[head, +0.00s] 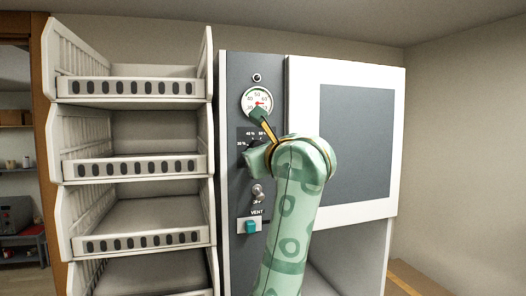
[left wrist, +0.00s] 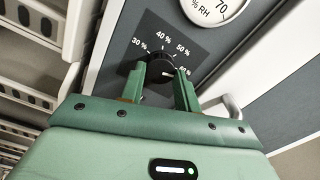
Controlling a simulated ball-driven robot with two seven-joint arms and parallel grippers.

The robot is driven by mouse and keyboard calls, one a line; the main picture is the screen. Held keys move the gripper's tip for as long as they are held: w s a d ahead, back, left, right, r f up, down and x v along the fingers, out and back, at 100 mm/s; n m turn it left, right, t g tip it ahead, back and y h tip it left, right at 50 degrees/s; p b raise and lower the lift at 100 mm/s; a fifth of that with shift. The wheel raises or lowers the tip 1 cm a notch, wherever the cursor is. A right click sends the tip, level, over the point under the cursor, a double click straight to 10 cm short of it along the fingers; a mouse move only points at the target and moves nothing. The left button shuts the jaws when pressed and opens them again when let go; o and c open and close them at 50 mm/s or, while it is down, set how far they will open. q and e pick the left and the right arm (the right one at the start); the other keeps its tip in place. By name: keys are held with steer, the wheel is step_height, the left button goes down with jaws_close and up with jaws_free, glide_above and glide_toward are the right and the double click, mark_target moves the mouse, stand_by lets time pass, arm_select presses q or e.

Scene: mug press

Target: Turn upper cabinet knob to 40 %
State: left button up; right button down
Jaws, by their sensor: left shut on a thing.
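The upper cabinet knob (left wrist: 158,72) is black and round, on a dark scale plate marked 30 %, 40 %, 50 % and a partly covered higher mark. A short pale line shows on the knob's face, pointing to the right in the left wrist view; I cannot tell exactly which mark it meets. My left gripper (left wrist: 160,84) has one green finger on each side of the knob and is shut on it. In the head view my left gripper (head: 255,138) is at the scale plate and mostly hides the knob. My right gripper is not in view.
A round %RH gauge (head: 257,102) sits above the scale plate. Below are a toggle switch (head: 258,192) and a teal VENT switch (head: 251,226). A white door with a grey panel (head: 355,140) is to the right. White shelf bins (head: 135,167) stand close on the left.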

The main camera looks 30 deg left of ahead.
arm_select(q)
steer(key=n+b, duration=1)
steer(key=n, duration=0.9)
steer(key=shift+w+n, duration=0.15)
steer(key=shift+n, duration=0.15)
steer(key=shift+f, duration=0.1)
stand_by(0.5)
steer(key=o, duration=1)
steer(key=shift+d, duration=0.1)
